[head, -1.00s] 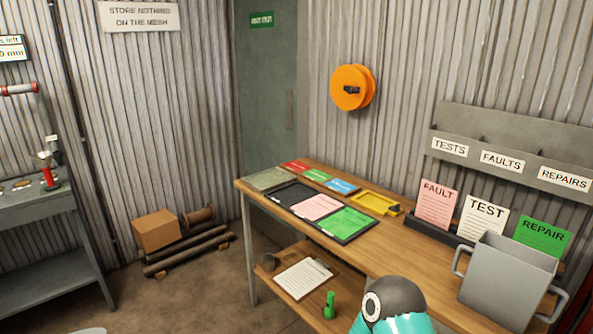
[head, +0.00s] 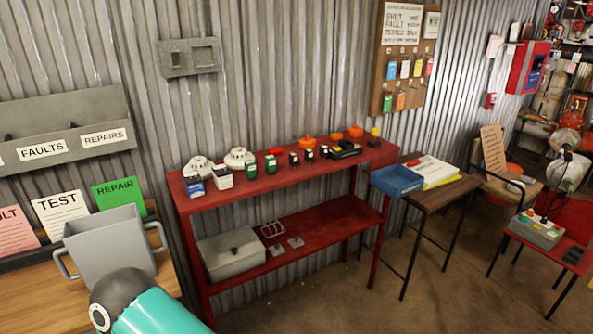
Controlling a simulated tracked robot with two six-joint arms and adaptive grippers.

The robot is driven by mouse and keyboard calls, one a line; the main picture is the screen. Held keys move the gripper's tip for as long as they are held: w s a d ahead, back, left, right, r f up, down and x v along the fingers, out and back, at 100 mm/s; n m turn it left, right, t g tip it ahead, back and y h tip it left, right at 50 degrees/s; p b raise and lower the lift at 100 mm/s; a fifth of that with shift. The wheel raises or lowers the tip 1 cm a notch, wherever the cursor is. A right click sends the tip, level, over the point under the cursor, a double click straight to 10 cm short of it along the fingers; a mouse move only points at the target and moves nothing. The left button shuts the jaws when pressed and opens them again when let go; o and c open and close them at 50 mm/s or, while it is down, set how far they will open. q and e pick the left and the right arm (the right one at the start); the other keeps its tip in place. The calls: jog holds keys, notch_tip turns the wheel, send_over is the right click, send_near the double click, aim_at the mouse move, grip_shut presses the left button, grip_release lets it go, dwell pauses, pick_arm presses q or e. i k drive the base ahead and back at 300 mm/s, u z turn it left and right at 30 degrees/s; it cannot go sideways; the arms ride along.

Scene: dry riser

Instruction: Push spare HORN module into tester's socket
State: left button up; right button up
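Neither gripper is in view; only a teal and dark grey link of my own arm shows at the bottom left. A grey box with coloured buttons (head: 536,231) sits on a small red table at the right. It may be the tester; I cannot make out a socket.
The red shelf unit (head: 330,226) also carries white detectors (head: 240,157) and orange-topped items. A blue tray (head: 397,180) sits on a dark table to its right. A grey bin (head: 108,250) stands on the wooden bench at the left. Floor shows clear before the tables.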

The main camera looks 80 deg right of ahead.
aim_at(348, 148)
jog(key=i, duration=0.25)
jog(key=z, duration=2.6)
jog(key=k, duration=0.3)
jog(key=z, duration=0.55)
jog(key=i, duration=1.35)
jog(key=u, duration=0.4)
